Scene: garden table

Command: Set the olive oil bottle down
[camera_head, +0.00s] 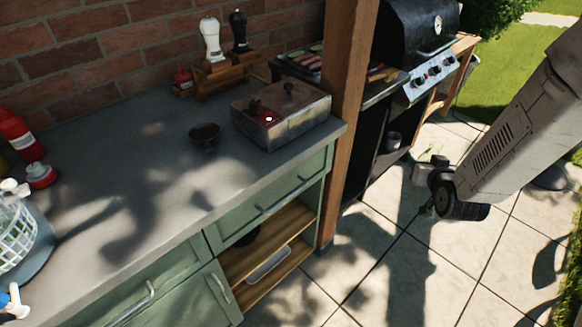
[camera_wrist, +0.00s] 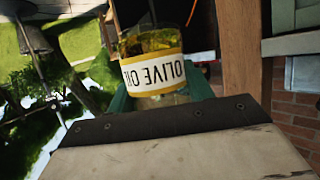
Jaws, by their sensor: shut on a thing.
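The olive oil bottle (camera_wrist: 152,73) is in the wrist view, with yellow-green oil and a yellow-edged white label that reads upside down there. My gripper (camera_wrist: 160,97) is shut on it; the dark and pale wrist body covers the lower part of that view. In the head view my gripper (camera_head: 432,175) is at the right, over the paved floor and away from the counter. The grey counter top (camera_head: 130,205) runs along the brick wall at the left.
A metal box (camera_head: 283,120) stands at the counter's right end, with a small dark bowl (camera_head: 205,137) beside it. Red bottles (camera_head: 20,137) and a white basket (camera_head: 12,235) are at the left. The middle counter is clear. A wooden post (camera_head: 345,95) separates it from the grill (camera_head: 420,35).

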